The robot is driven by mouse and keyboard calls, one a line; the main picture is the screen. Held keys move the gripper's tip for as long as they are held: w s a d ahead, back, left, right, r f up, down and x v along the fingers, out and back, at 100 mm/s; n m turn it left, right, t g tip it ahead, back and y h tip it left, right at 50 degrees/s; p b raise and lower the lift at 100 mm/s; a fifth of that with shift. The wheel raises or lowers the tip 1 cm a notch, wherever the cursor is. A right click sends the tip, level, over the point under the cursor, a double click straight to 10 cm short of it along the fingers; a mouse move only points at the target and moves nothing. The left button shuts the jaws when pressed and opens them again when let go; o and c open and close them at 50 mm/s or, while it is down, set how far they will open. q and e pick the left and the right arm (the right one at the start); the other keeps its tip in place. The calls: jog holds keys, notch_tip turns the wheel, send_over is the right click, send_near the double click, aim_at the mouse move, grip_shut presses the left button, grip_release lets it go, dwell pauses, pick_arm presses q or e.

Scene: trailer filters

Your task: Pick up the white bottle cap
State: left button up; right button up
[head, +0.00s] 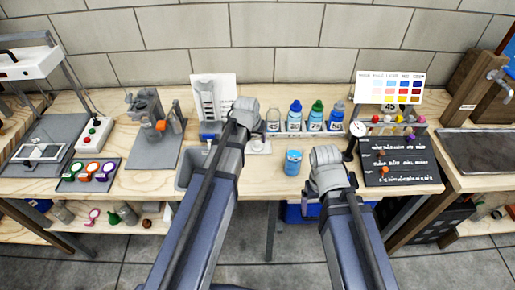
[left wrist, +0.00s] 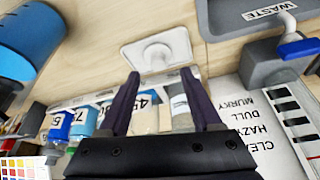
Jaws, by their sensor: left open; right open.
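A small white round piece (left wrist: 157,57), which looks like the white bottle cap, is on a white square plate (left wrist: 128,52) in the left wrist view. The plate also shows in the head view (head: 264,149), partly hidden by my left gripper (head: 243,108). In the left wrist view my left gripper (left wrist: 160,74) is open and empty, its two fingers pointing toward the white piece, one on each side of it in the picture. I cannot tell how far above it they are. My right gripper (head: 325,160) is over the table's front, right of the blue cup; its fingertips are hard to see.
Several bottles stand behind the plate, including a clear one (head: 273,121) and a green-capped one (head: 316,116). A blue cup (head: 293,162) stands to the right. A grey waste tray (left wrist: 232,12) lies beside the plate. A black board (head: 400,160) is at right.

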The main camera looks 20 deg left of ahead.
aim_at(257, 143)
pick_arm(q)
jog(key=shift+b+x, duration=2.45)
jog(key=shift+x, duration=0.15)
jog(key=shift+d+r, duration=0.1)
jog(key=shift+d, duration=0.05)
grip_shut()
